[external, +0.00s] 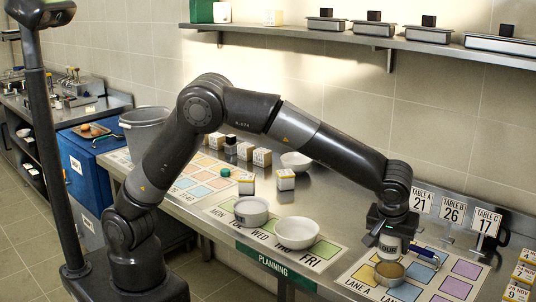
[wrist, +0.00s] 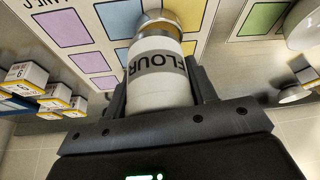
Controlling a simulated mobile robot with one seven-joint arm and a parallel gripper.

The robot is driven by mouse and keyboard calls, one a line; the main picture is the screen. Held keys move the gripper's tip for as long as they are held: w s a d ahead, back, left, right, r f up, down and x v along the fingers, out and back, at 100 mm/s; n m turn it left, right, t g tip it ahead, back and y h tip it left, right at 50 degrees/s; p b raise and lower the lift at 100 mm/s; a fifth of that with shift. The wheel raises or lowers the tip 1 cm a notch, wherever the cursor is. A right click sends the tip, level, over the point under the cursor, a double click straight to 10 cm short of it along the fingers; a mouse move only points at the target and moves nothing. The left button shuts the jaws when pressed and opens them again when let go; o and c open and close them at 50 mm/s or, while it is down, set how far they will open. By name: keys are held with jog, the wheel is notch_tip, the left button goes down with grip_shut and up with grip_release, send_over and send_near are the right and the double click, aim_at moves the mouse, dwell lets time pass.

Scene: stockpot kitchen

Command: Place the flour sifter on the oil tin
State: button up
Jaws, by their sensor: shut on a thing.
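The flour sifter is a white cylinder (external: 389,246) with dark lettering, in the external view. In the wrist view the sifter (wrist: 160,82) reads FLOUR. My gripper (external: 388,238) is shut on it, one finger on each side. Directly below the sifter stands a short, round, gold-coloured tin (external: 389,279) on the lane mat; it appears to be the oil tin, though I read no label on it. Its gold side (wrist: 160,18) also shows past the sifter's far end in the wrist view. I cannot tell whether sifter and tin touch.
The lane mat (external: 353,283) has coloured squares. Table signs (external: 453,210) stand behind it, and a dark-and-blue handled tool lies close right of the tin. White bowls (external: 295,233) stand left. Small numbered boxes (external: 524,272) stack at the right edge.

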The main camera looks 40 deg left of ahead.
send_over(391, 267)
notch_tip(391, 267, down, 4)
jog(key=shift+w+r, duration=0.1)
jog(key=shift+r, duration=0.1)
jog(key=shift+f, duration=1.9)
jog(key=shift+f, duration=0.15)
jog(key=o, duration=1)
jog(key=shift+o, duration=0.2)
jog(key=v, duration=1.2)
jog(key=shift+a, duration=0.1)
